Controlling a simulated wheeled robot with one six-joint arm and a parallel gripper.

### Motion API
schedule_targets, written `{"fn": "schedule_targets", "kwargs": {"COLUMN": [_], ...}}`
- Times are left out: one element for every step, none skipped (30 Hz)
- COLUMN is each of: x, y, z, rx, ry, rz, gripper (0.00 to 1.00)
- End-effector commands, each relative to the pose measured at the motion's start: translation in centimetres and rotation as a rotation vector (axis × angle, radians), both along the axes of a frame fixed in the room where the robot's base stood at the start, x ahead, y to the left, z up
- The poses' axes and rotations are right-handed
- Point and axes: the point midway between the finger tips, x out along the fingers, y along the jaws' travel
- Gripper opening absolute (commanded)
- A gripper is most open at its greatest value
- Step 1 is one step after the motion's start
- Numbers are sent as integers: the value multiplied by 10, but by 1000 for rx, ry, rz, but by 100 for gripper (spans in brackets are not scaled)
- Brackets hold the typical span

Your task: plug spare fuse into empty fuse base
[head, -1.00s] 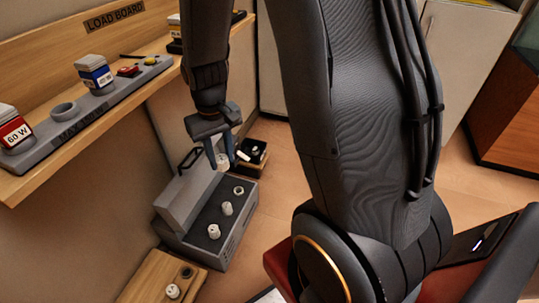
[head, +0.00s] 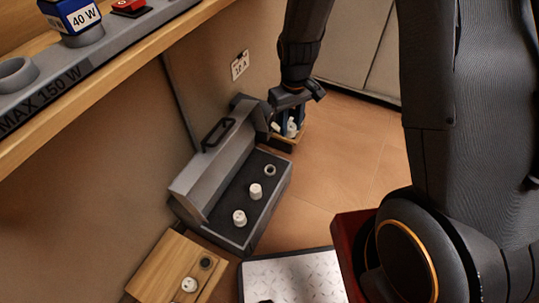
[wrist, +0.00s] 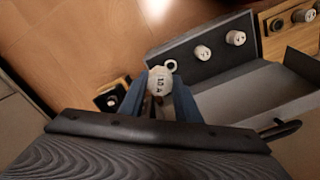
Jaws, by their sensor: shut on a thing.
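My gripper (head: 288,124) is shut on a white fuse (wrist: 159,80), held between its two blue-grey fingers; its printed label faces the wrist camera. The fuse also shows in the head view (head: 291,129). An open grey fuse box (head: 222,222) stands on the floor with its lid raised. Inside it are two white fuses (head: 255,191) (head: 239,217) and an empty ring-shaped fuse base (head: 270,170) at the far end. In the wrist view the empty base (wrist: 171,65) appears just beyond the held fuse, apart from it.
A small wooden box (wrist: 126,82) lies beyond the fuse box, partly behind my gripper. A wooden block (head: 165,271) with a white fuse and a dark round socket is nearer. The load board shelf (head: 110,82) overhangs at left.

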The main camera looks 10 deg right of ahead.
Motion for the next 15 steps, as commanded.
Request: {"fn": "schedule_targets", "kwargs": {"x": [6, 9, 12, 14, 16, 18, 20, 21, 22, 23, 23, 24, 24, 24, 25], "y": [10, 15, 22, 27, 32, 37, 41, 45, 49, 52, 54, 56, 58, 59, 61], "z": [-34, -46, -63, -74, -85, -99, -108, -116, -126, -131, -137, -142, -145, -147, -150], "rx": [-1, -1, -1, -1, -1, 0, 0, 0, 0, 0, 0, 0, 0, 0, 0], "ry": [6, 5, 4, 4, 4, 3, 3, 3, 3, 1, 1, 1, 0, 0, 0], "rz": [50, 78, 114, 141, 165, 197, 216, 237, 259, 273, 286, 299, 307, 314, 321], "gripper": [8, 8, 8, 8, 8, 8, 8, 8, 8, 8, 8, 8, 8, 8, 8]}}
